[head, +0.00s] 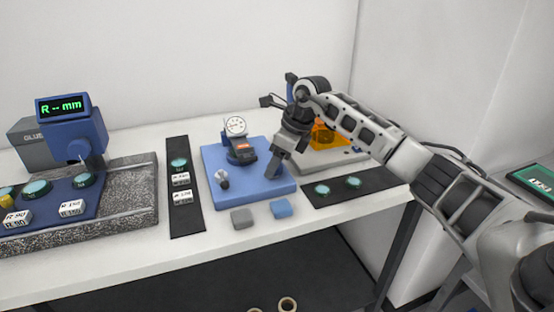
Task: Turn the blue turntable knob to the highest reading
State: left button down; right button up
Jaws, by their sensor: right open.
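A blue base plate (222,199) lies on the white bench and carries a round white dial gauge (236,126). A small dark-and-silver knob-like part (222,179) stands on its left front. A dark block with a red-orange label sits below the dial; its small text is unreadable. My right gripper (273,170) points down over the plate's right side, open, and hides part of that area. I cannot tell which part is the blue turntable knob, or whether the gripper touches anything. My left gripper is out of view.
A blue readout (70,128) showing "R -- mm" stands at left above a speckled granite slab (130,200). Dark mats with teal discs flank the plate. A grey block (242,218) and a blue block (281,208) lie in front. An orange-covered device (325,134) is behind my gripper.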

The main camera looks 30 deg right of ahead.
jog(key=c, duration=1)
jog(key=shift+o, duration=0.2)
jog(key=m+h, duration=0.1)
jog(key=m, duration=0.1)
jog(key=m+t+h, duration=0.1)
jog(key=m, duration=0.2)
jog(key=shift+a+m+p, duration=0.2)
jog(key=shift+m+p, duration=0.1)
jog(key=shift+p, duration=0.05)
jog(key=m+h, duration=0.2)
jog(key=m, duration=0.4)
jog(key=shift+a+r+b, duration=0.1)
jog(key=shift+b, duration=0.3)
jog(key=shift+h, duration=0.3)
jog(key=o, duration=1)
jog(key=shift+c, duration=0.2)
